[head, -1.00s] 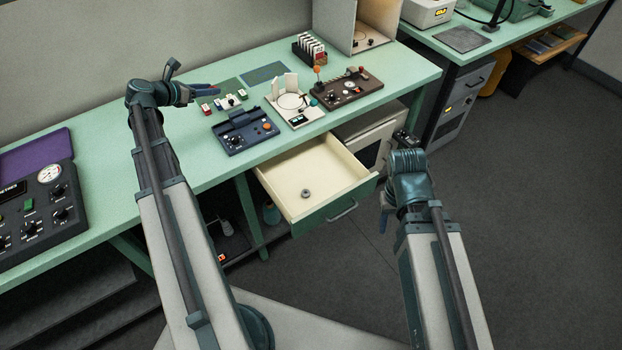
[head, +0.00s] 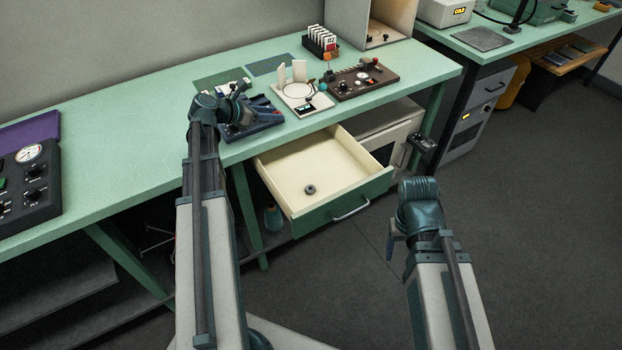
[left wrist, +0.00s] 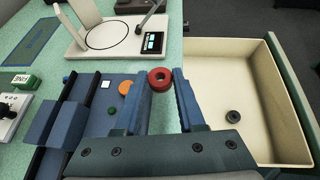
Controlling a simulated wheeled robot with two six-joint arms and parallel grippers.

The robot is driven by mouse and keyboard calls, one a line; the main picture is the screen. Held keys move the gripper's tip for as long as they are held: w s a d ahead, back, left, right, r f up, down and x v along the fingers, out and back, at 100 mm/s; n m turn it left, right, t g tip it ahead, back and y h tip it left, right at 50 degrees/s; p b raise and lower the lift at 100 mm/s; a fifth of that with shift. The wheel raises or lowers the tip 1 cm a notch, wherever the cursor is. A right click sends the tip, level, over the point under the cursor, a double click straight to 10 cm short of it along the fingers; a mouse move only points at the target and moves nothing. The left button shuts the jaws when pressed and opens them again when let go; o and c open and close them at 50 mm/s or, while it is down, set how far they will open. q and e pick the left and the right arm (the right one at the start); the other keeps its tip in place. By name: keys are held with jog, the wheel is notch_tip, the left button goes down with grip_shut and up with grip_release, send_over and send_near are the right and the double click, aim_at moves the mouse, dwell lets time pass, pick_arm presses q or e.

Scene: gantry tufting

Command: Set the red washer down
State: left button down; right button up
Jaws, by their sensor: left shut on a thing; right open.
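The red washer (left wrist: 160,78) is gripped between the fingertips of my left gripper (left wrist: 161,84) in the left wrist view. In the head view my left gripper (head: 246,92) is above the blue device (head: 268,121) on the green bench, and I cannot make out the washer there. My left gripper is shut on the washer. A dark washer (head: 310,189) lies in the open drawer (head: 335,165); it also shows in the left wrist view (left wrist: 233,117). My right gripper (head: 391,247) is open and empty, low over the floor right of the drawer.
A white device with a ring and a small display (head: 302,98) stands right of the blue device. A brown control box (head: 360,80) and a card rack (head: 320,42) are behind it.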

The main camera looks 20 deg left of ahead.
pick_arm(q)
jog(key=s+d+f+m+g+h+b, duration=0.1)
jog(key=d+f+m+h+b, duration=0.2)
jog(key=d, duration=0.7)
jog(key=d+f+m+g+b, duration=0.1)
jog(key=d+f+g+b, duration=0.15)
jog(key=d+f, duration=0.45)
jog(key=b, duration=1.1)
send_near(344, 177)
jog(key=shift+t, duration=0.35)
jog(key=x, duration=0.4)
jog(key=shift+w+d+f, duration=0.1)
jog(key=shift+d+f, duration=0.1)
jog(key=shift+f, duration=0.25)
jog(key=shift+r, duration=0.15)
jog(key=c, duration=0.5)
grip_release()
